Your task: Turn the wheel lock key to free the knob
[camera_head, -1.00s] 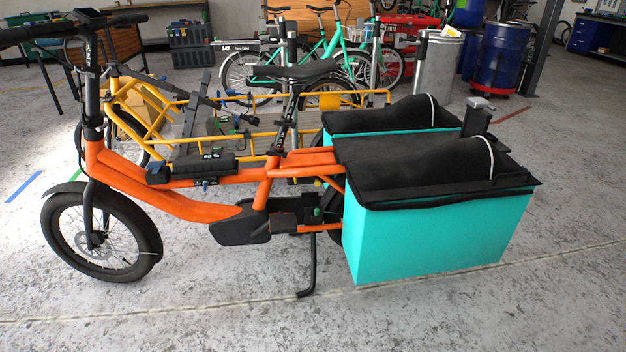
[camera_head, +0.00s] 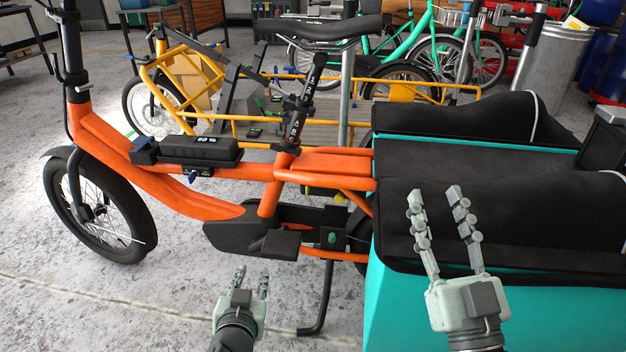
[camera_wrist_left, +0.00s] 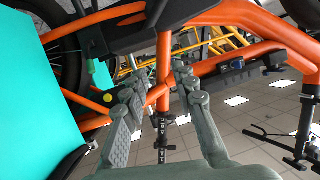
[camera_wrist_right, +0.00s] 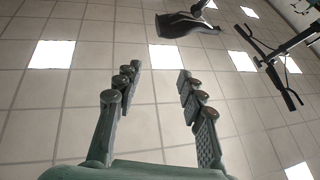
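The orange cargo bike (camera_head: 220,175) stands side-on in the head view. A small blue key-like part (camera_head: 192,177) sits under its black battery box (camera_head: 200,150). A green knob (camera_head: 332,237) shows on a black unit near the rear wheel; a green part (camera_wrist_left: 93,68) and a yellow round part (camera_wrist_left: 108,98) show in the left wrist view. I cannot tell which is the wheel lock key. My left gripper (camera_head: 253,280) is open and empty, low in front of the bike, left of the green knob. My right gripper (camera_head: 434,193) is open and empty, in front of the teal box.
The teal cargo box (camera_head: 400,310) with its black cover fills the lower right. The kickstand (camera_head: 322,300) reaches the floor right of my left gripper. A yellow cargo bike (camera_head: 165,65) stands behind. The floor at the lower left is clear.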

